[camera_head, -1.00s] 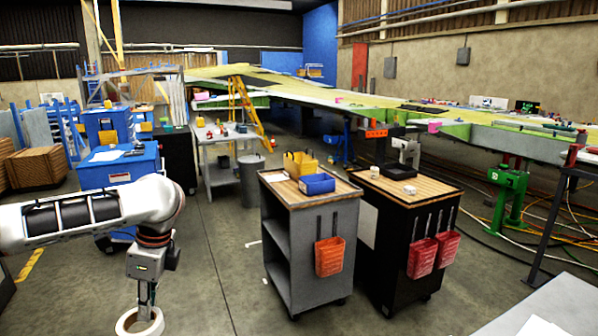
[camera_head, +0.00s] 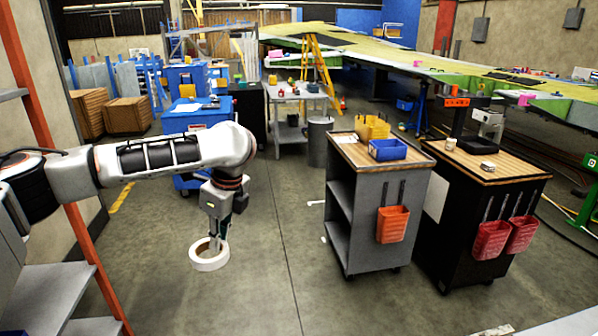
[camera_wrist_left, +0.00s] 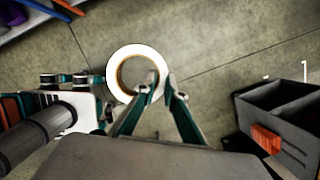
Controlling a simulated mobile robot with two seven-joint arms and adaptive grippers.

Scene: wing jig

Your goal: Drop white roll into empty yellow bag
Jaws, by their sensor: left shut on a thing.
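The white roll (camera_head: 208,263) hangs from my left gripper (camera_head: 215,242), above the open floor left of the carts. The gripper is shut on the roll's wall, with one finger inside the ring. In the left wrist view the roll (camera_wrist_left: 113,76) shows as a ring with a tan inner face, at the tips of the left gripper (camera_wrist_left: 164,82). A yellow open container (camera_head: 373,129) stands on the grey cart's top, far to the right of the roll. It may be the yellow bag; its inside is not clear. My right gripper is out of view.
A blue bin (camera_head: 387,149) sits beside the yellow container on the grey cart (camera_head: 394,178). An orange bin (camera_head: 392,225) hangs on that cart's side. A black cart (camera_head: 455,215) stands to its right. An orange-posted shelf (camera_head: 65,262) is at the left. The floor between is clear.

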